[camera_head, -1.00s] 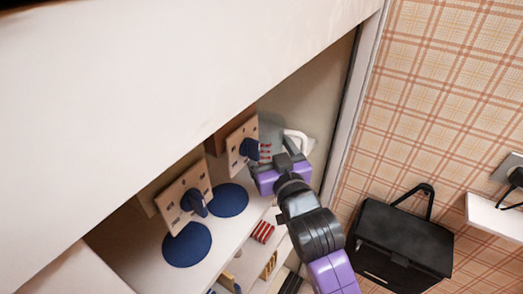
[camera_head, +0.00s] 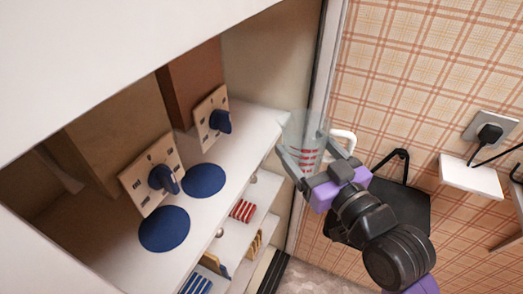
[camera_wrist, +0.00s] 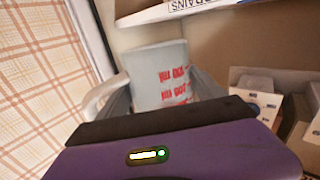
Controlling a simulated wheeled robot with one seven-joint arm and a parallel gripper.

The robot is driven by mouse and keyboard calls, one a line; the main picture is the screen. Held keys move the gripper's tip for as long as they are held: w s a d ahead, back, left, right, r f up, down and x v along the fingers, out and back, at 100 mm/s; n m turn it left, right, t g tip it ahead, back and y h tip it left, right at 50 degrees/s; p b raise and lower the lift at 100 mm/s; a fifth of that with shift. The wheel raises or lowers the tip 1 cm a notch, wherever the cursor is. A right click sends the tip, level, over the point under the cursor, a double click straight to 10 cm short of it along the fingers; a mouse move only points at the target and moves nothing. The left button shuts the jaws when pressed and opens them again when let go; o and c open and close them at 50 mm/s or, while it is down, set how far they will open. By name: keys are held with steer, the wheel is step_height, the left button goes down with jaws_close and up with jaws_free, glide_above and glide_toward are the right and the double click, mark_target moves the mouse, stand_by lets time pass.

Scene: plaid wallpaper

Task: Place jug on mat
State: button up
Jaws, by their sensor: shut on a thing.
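The jug (camera_head: 304,133) is translucent with red markings and a white handle on its right side. My gripper (camera_head: 314,163) is shut on the jug's body and holds it near the right front edge of the shelf. In the wrist view the jug (camera_wrist: 158,72) is between my fingers, with its handle at the left; its lower part is hidden by my gripper. Two round blue mats lie flat on the shelf to the left of the jug: a nearer mat (camera_head: 164,230) and a farther mat (camera_head: 204,180). Both mats look bare.
Wooden panels with blue knobs, a near one (camera_head: 152,172) and a far one (camera_head: 212,119), stand behind the mats. Lower shelves hold red-striped (camera_head: 242,210) and other small items. A black bag (camera_head: 400,205) and a wall socket (camera_head: 490,130) are at the right.

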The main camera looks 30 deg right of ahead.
steer(key=shift+s+d+f, duration=0.15)
steer(key=shift+f, duration=0.05)
steer(key=s+a+f+n+g+y, duration=0.1)
steer(key=s+a+n+y, duration=0.2)
steer(key=a+y, duration=0.25)
steer(key=s+a+n+g+y, duration=0.1)
steer(key=s+a+n+y, duration=0.25)
steer(key=a, duration=0.25)
steer(key=shift+m, duration=0.25)
steer(key=b+x, duration=0.2)
steer(key=x, duration=1)
steer(key=shift+w+a+r, duration=0.1)
steer(key=shift+w+a, duration=0.05)
steer(key=shift+w, duration=0.1)
steer(key=p+x, duration=0.1)
steer(key=x, duration=0.3)
steer(key=shift+w+a, duration=0.2)
steer(key=shift+w, duration=0.15)
steer(key=shift+w+f, duration=0.15)
steer(key=shift+f, duration=0.65)
steer(key=shift+f, duration=0.1)
